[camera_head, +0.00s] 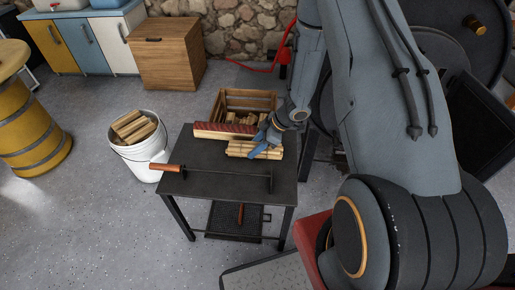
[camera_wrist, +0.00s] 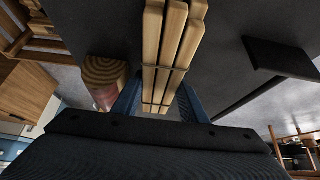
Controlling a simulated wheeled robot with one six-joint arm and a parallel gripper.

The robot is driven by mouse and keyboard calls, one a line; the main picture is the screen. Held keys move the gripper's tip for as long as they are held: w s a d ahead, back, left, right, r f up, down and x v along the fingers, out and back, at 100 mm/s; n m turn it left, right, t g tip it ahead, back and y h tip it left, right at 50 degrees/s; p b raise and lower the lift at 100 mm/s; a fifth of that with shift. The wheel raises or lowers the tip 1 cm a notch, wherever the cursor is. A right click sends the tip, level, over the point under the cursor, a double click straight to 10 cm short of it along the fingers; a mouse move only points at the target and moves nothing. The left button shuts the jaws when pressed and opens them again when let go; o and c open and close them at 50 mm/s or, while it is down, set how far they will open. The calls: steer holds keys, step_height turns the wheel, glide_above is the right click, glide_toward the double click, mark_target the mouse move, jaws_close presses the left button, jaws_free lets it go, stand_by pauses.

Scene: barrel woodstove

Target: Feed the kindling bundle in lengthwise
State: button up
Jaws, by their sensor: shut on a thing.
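The kindling bundle (camera_head: 245,150), several pale sticks bound with a thin tie, is at the back right of the dark metal table (camera_head: 215,178). My gripper (camera_head: 266,143) has its blue fingers on the bundle. In the wrist view the bundle (camera_wrist: 168,45) runs lengthwise away from my gripper (camera_wrist: 158,103), its near end between the fingers. I cannot tell whether it touches the tabletop. A dark round body with a brass knob (camera_head: 479,25), seemingly the barrel stove, is at the upper right; my arm covers much of it, and its opening is not clear.
A reddish-barked split log (camera_head: 222,131) lies beside the bundle and shows in the wrist view (camera_wrist: 104,78). A white bucket of wood (camera_head: 150,165) and a wooden crate (camera_head: 247,97) stand near.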

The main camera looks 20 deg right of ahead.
step_height(320, 180, up, 10)
stand_by(0.5)
